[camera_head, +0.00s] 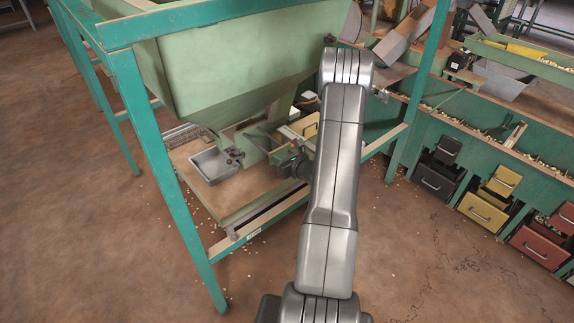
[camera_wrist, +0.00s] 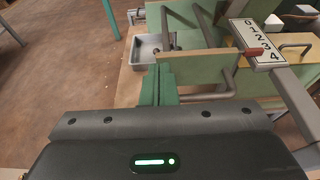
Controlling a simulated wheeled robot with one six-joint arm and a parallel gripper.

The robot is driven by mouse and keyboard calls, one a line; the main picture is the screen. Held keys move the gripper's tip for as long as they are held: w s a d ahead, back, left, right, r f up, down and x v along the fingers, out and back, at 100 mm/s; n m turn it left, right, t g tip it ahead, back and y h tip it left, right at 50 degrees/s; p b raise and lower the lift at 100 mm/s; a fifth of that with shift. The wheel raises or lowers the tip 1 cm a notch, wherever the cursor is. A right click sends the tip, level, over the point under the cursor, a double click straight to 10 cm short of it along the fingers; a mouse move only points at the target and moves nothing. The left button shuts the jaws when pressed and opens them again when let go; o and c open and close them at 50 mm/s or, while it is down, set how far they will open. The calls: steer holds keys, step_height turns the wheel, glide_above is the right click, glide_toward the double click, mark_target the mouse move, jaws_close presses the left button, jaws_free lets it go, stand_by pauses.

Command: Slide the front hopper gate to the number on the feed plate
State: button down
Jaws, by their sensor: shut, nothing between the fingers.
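The front hopper (camera_head: 235,65) is a large pale-green funnel in a teal frame. In the wrist view, a white scale plate (camera_wrist: 262,38) carries the numbers 0 to 4. A red pointer (camera_wrist: 256,51) lies at its lower edge, nearest the 3. A grey bar (camera_wrist: 293,97) runs down from the plate. My gripper (camera_wrist: 157,86) has its green fingers shut and empty, to the left of the plate and in front of the pale-green panel (camera_wrist: 203,69). In the head view my gripper (camera_head: 291,166) is beside the hopper outlet, partly hidden. The feed plate's number is not readable.
A grey metal tray (camera_head: 214,165) sits under the hopper outlet on the wooden shelf (camera_head: 228,196). Teal frame legs (camera_head: 170,185) stand close to the left. Black, yellow and red bins (camera_head: 483,212) line the right. Open floor (camera_head: 430,265) lies in front.

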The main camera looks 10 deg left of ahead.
mark_target(271, 153)
steer(key=shift+w+a, duration=0.3)
steer(key=shift+a, duration=0.1)
steer(key=shift+w+a+b, duration=0.65)
steer(key=shift+w+a, duration=0.05)
steer(key=shift+a, duration=0.15)
steer(key=shift+s+d+f, duration=0.1)
steer(key=shift+d, duration=0.1)
steer(key=v, duration=1.3)
steer(key=shift+s+d+f, duration=0.25)
steer(key=shift+s+f, duration=0.05)
